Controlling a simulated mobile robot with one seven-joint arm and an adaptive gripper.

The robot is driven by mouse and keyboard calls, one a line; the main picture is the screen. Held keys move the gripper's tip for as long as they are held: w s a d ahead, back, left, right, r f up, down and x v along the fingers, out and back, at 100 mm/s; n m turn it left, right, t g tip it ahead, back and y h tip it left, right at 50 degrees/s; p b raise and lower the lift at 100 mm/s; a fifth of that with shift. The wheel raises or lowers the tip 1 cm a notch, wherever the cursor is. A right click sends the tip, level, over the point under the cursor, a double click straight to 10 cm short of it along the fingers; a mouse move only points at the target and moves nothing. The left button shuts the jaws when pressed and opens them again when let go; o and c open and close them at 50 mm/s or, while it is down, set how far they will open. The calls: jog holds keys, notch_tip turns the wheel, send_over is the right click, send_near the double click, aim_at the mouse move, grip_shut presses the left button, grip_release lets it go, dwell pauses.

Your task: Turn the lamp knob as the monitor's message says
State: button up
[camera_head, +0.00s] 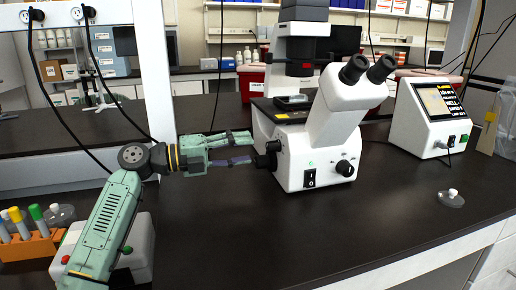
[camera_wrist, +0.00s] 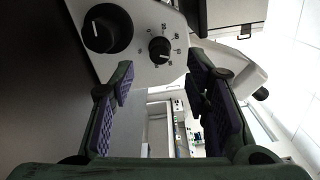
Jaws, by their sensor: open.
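My gripper (camera_head: 250,148) is open and empty at the left side of the white microscope (camera_head: 318,135). In the wrist view its two purple-padded fingers (camera_wrist: 160,68) are spread apart. A small black knob with a numbered scale around it (camera_wrist: 160,50), apparently the lamp knob, shows between and just past the fingertips. I cannot tell whether the fingertips reach around it. A larger black knob (camera_wrist: 107,28) with a white line is beside it, to the left.
The microscope's front has a rocker switch (camera_head: 310,178) and another black knob (camera_head: 345,168). An orange tube rack (camera_head: 38,246) stands at the lower left. A small clear-based object (camera_head: 451,198) lies at right. The dark bench in front of the microscope is clear.

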jog(key=v, duration=0.6)
jog(key=shift+a, duration=0.1)
dwell(2.0)
